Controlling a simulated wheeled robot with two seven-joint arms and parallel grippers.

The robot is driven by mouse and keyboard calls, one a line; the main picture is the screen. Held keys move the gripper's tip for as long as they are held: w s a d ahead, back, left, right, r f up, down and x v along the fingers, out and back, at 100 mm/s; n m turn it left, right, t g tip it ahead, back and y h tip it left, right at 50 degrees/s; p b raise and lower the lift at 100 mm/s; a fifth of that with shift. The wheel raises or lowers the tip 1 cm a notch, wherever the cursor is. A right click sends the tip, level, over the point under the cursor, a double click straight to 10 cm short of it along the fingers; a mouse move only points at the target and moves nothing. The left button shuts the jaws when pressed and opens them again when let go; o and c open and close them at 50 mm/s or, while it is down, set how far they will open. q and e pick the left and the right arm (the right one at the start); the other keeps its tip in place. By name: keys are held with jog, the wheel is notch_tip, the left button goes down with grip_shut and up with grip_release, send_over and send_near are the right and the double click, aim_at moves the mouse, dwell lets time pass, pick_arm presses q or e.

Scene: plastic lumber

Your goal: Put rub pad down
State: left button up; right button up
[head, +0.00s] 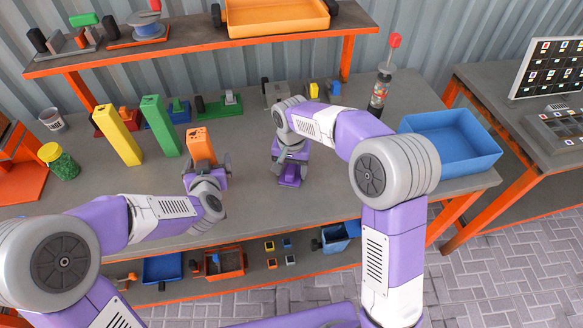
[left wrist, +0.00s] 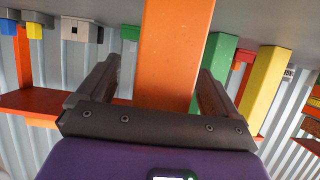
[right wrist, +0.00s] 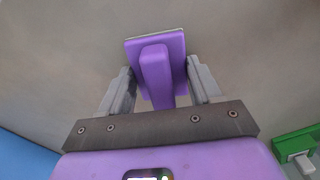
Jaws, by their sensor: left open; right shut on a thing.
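The purple rub pad (head: 289,180) has a flat base and a block handle. It is at the middle of the workbench, below my right gripper (head: 290,158). In the right wrist view the rub pad (right wrist: 155,65) has its handle between the fingers, and my right gripper is shut on it. The base is at or very close to the bench top; I cannot tell whether it touches. My left gripper (head: 207,172) is open, with its fingers on either side of an upright orange block (head: 201,145). The orange block (left wrist: 172,60) fills the middle of the left wrist view.
Yellow (head: 117,135) and green (head: 160,126) upright blocks stand left of the orange one. A blue bin (head: 452,145) is at the bench's right end. A bottle (head: 379,92) stands behind my right arm. A raised shelf (head: 190,47) runs along the back. Bench right of the pad is partly hidden.

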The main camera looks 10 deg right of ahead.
aim_at(293, 168)
jog(key=o, duration=1.2)
notch_tip(293, 168, up, 12)
jog(key=shift+r, duration=0.15)
jog(key=shift+o, duration=0.4)
jog(key=shift+s+d+r, duration=0.15)
jog(key=shift+s, duration=0.15)
notch_tip(293, 168, down, 7)
jog(key=shift+r, duration=0.1)
jog(key=shift+w+f, duration=0.15)
jog(key=shift+f, duration=1.2)
jog(key=shift+w+f, duration=0.15)
jog(key=shift+f, duration=1.15)
